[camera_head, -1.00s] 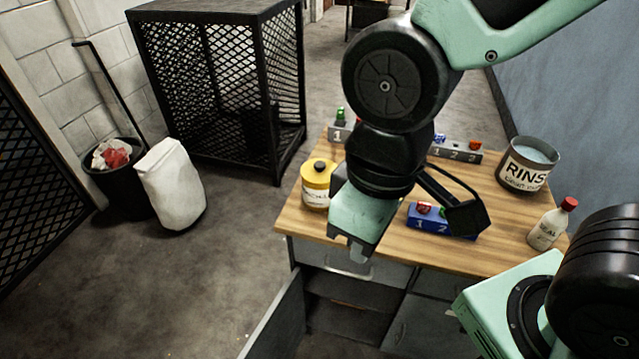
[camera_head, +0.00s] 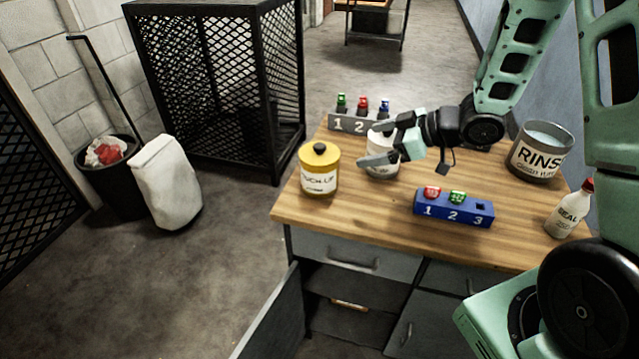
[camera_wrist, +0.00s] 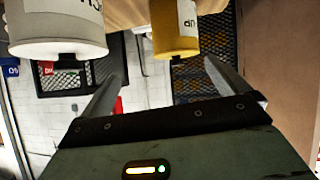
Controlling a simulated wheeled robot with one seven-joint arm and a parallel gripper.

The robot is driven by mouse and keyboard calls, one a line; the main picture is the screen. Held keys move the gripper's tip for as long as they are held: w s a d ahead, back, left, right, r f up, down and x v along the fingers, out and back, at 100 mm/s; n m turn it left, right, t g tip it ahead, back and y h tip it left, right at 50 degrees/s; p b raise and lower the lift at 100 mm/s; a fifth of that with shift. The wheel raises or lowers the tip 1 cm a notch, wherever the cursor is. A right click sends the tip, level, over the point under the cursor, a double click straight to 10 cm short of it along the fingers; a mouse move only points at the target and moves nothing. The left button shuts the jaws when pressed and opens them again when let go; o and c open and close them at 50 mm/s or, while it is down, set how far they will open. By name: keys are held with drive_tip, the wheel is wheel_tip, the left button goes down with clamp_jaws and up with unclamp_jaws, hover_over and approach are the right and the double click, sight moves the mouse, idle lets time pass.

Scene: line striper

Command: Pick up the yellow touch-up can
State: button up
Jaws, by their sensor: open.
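The yellow touch-up can (camera_head: 319,171) with a black knob stands upright near the left edge of the wooden worktop (camera_head: 350,213). In the wrist view the yellow can (camera_wrist: 175,35) shows at the top middle, cut off by the picture edge. My gripper (camera_head: 370,146) is open and empty, right of the yellow can and apart from it, its fingers pointing left. A white can (camera_head: 381,171) stands on the worktop at the gripper, partly hidden by it. It also shows at the top left of the wrist view (camera_wrist: 55,28).
A grey rack (camera_head: 350,124) with green, red and blue-topped items stands behind. A blue numbered block (camera_head: 460,213) sits front right. A RINSE pot (camera_head: 541,151) and red-capped SEAL bottle (camera_head: 568,212) stand at right. A lower cabinet door (camera_head: 272,316) hangs open.

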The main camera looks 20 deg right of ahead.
sight(319, 162)
drive_tip(key=s+d+f+y, duration=0.2)
drive_tip(key=s+d, duration=0.1)
drive_tip(key=shift+g, duration=0.3)
drive_tip(key=x, duration=0.8)
drive_tip(key=r+p+x, duration=0.1)
drive_tip(key=x, duration=0.3)
drive_tip(key=shift+a+r, duration=0.1)
drive_tip(key=shift+a, duration=0.25)
drive_tip(key=p+x, duration=0.1)
drive_tip(key=x, duration=0.3)
drive_tip(key=shift+w+a+r+p, duration=0.1)
drive_tip(key=shift+a+r+p, duration=0.15)
drive_tip(key=shift+a+p, duration=0.15)
drive_tip(key=shift+w+a+f+y, duration=0.2)
drive_tip(key=shift+w+a+y, duration=0.05)
drive_tip(key=shift+a+y, duration=0.05)
drive_tip(key=c, duration=1.1)
drive_tip(key=shift+o, duration=0.2)
drive_tip(key=shift+r, duration=0.1)
